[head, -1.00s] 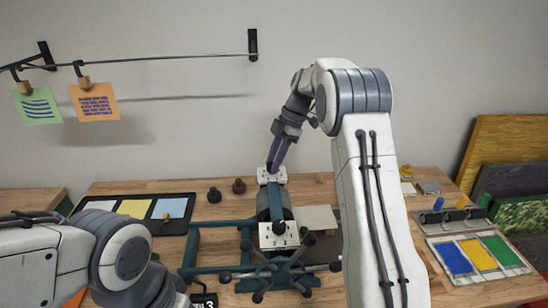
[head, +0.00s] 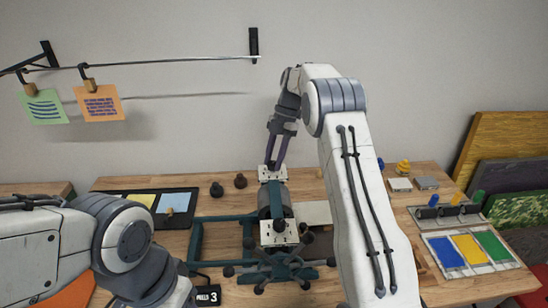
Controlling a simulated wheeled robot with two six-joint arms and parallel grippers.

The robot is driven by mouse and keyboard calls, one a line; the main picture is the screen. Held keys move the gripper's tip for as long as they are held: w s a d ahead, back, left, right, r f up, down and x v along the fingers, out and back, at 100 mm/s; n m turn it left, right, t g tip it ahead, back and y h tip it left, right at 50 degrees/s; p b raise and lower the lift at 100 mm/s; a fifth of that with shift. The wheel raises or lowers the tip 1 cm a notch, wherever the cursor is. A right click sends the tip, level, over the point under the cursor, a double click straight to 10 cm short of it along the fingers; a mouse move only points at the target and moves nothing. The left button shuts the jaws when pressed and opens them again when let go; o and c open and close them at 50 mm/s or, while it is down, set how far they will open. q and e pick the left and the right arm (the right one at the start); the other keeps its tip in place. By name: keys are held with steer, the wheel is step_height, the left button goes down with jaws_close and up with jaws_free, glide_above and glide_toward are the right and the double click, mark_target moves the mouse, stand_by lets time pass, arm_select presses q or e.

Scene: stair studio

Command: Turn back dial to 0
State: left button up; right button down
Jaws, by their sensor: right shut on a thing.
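A small press (head: 250,218) with a dark green frame, a roller and a dark spoked wheel stands mid-table. Its white back dial plate (head: 272,174) is at the far end of the roller, and a similar white front plate (head: 279,233) with small dark marks is at the near end. My right gripper (head: 271,163) points down at the back plate and is shut on the back dial, whose knob is mostly hidden by the fingers. The dial's reading is too small to tell.
A black tray (head: 183,221) with coloured sheets lies left of the press, with two dark knobs (head: 240,181) behind. A colour panel (head: 427,246) lies at right. A "PULLS 3" sign (head: 207,297) is in front. Two cards hang from a wall rail (head: 150,62).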

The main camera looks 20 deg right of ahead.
steer(key=c, duration=0.5)
jaws_free()
steer(key=shift+a, duration=0.1)
steer(key=shift+w+d+r, duration=0.1)
steer(key=shift+d+r, duration=0.1)
steer(key=shift+r, duration=0.05)
steer(key=v, duration=0.5)
steer(key=shift+r, duration=0.1)
steer(key=shift+p+v, duration=1.2)
steer(key=shift+v, duration=1.1)
